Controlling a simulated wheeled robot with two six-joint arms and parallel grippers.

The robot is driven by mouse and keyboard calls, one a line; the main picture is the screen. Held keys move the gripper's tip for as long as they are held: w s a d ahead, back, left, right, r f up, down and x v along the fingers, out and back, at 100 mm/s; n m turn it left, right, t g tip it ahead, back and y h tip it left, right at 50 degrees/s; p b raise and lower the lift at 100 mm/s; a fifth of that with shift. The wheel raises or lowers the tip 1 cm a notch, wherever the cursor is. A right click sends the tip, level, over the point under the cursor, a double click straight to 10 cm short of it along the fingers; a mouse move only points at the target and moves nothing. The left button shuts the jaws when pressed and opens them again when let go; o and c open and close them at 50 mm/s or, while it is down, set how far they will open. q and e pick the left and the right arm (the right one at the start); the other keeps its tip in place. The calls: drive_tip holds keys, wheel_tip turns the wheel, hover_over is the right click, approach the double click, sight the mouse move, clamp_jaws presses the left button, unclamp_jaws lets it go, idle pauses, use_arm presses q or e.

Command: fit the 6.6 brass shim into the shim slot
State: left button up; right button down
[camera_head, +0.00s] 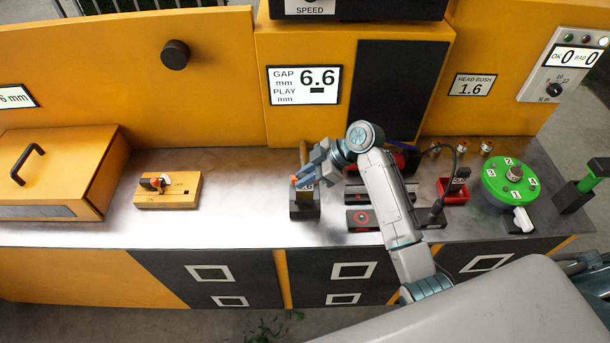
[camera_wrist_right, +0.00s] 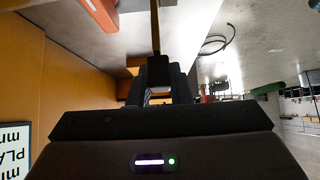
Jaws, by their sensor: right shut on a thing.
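My right gripper (camera_head: 299,181) is over a dark block (camera_head: 304,212) on the steel worktop, its fingers pointing left and down. It is shut on a thin piece mostly hidden by the fingers, which I take to be the brass shim. In the right wrist view the fingers (camera_wrist_right: 158,85) are close together, with a narrow dark upright strip (camera_wrist_right: 155,30) beyond them. A tan part shows at the top of the dark block, close under the fingers. The shim slot cannot be made out, nor whether the shim touches it. My left gripper is not in view.
The display (camera_head: 304,85) reads GAP 6.6, with a dash for PLAY. Dark trays (camera_head: 366,219), a red holder (camera_head: 453,190) and a green numbered turntable (camera_head: 510,182) stand right. The worktop between switch box and block is clear.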

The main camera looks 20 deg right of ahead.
drive_tip(key=b, duration=0.3)
hover_over(305, 200)
drive_tip(key=shift+w+f, duration=0.15)
drive_tip(key=shift+f, duration=2.35)
drive_tip(key=c, duration=1.3)
unclamp_jaws()
drive_tip(key=shift+o, duration=0.2)
drive_tip(key=b+v, duration=0.3)
drive_tip(key=v, duration=0.7)
drive_tip(key=shift+d+r, duration=0.25)
drive_tip(key=shift+d, duration=0.05)
